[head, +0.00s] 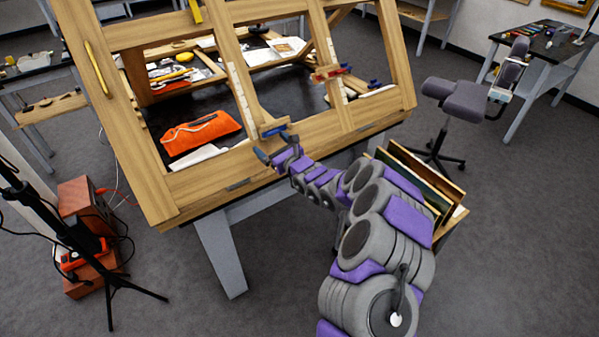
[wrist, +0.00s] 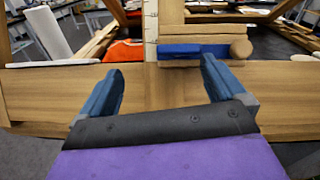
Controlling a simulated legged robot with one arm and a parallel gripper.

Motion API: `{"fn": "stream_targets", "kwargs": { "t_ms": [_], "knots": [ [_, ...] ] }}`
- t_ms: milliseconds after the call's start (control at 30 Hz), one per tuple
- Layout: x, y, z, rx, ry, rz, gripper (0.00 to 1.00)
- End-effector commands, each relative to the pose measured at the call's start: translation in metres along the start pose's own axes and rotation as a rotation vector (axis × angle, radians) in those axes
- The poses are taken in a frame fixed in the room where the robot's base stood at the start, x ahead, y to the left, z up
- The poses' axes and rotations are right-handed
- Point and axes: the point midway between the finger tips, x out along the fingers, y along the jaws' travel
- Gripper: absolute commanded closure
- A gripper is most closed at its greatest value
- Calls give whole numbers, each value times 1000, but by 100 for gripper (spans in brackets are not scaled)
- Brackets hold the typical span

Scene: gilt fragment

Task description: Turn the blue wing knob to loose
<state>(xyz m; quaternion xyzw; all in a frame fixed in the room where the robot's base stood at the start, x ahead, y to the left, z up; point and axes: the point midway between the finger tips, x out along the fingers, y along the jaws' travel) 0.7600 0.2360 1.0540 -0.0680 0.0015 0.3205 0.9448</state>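The blue wing knob (wrist: 193,50) shows in the wrist view as a flat blue bar lying across the picture, beside a wooden block on the wooden frame's lower rail. In the head view the blue knob (head: 275,130) sits at the foot of a ruled upright, just beyond my gripper. My gripper (wrist: 161,66) is open and empty, its two blue fingers spread apart. The knob lies ahead of the fingertips, nearer the right finger, and appears apart from them. In the head view my gripper (head: 275,149) is over the frame's lower rail.
The tilted wooden frame (head: 190,190) has a second upright with a red clamp (head: 330,73). An orange pouch (head: 200,131) lies behind the lower rail. Panels in a wooden rack (head: 425,175) stand close to my arm's right. A black tripod (head: 110,270) stands at left.

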Motion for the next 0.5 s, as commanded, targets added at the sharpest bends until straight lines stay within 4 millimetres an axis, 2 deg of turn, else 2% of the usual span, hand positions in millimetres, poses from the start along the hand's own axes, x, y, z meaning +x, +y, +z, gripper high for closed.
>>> {"fn": "stream_targets", "kwargs": {
  "t_ms": [200,500],
  "knots": [
    [-22,2,7,6,-14,11,26],
    [-37,2,4,3,-9,6,26]
  ]
}}
